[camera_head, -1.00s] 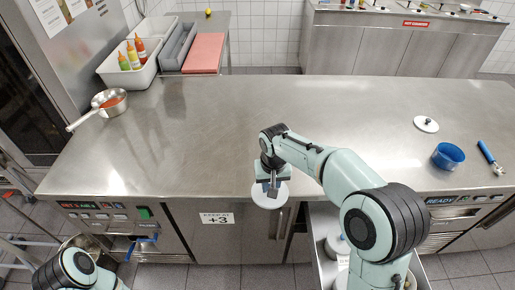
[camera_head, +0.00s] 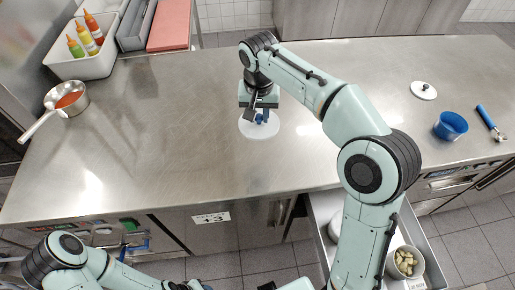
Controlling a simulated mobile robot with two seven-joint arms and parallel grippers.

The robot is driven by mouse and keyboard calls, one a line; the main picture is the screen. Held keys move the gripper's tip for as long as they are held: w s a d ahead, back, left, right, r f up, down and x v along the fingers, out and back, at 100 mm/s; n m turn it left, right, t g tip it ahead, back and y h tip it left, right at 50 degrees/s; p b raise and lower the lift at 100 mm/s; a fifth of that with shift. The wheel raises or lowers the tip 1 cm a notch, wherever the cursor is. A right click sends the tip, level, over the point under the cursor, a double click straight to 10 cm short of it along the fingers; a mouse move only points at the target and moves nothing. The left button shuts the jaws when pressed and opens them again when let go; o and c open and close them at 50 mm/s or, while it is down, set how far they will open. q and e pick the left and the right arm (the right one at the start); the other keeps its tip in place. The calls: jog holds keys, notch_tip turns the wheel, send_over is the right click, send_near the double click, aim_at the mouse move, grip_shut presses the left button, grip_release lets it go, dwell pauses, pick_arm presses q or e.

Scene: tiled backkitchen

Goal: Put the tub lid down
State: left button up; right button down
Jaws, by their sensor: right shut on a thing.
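The tub lid (camera_head: 260,130) is a white disc with a blue grip on top, in the middle of the head view over the steel counter. My right gripper (camera_head: 262,112) is above it, shut on its blue grip. The lid looks level and is at or close to the counter top; I cannot tell whether it touches. My left arm shows at the lower left, but its fingers are out of the frame.
The counter (camera_head: 170,150) is clear around the lid. A pan (camera_head: 72,97) stands at left, a bottle bin (camera_head: 65,62) behind. A small lid (camera_head: 423,91), blue bowl (camera_head: 450,125) and blue-handled tool (camera_head: 488,120) lie right. Below, an open drawer (camera_head: 428,243) holds a filled tub (camera_head: 404,268).

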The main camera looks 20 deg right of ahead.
aim_at(259, 127)
notch_tip(259, 127, down, 10)
jog(key=shift+s+f+b, duration=0.1)
jog(key=shift+f+b, duration=0.15)
jog(key=shift+b, duration=0.5)
pick_arm(q)
jog(key=shift+s+f, duration=0.6)
jog(key=shift+f, duration=0.2)
jog(key=shift+s+f, duration=0.55)
jog(key=shift+f, duration=0.25)
pick_arm(e)
jog(key=shift+f, duration=2.5)
jog(key=shift+f+b, duration=0.15)
jog(key=shift+b, duration=0.15)
pick_arm(q)
jog(key=shift+f, duration=0.1)
pick_arm(e)
jog(key=c, duration=0.9)
grip_release()
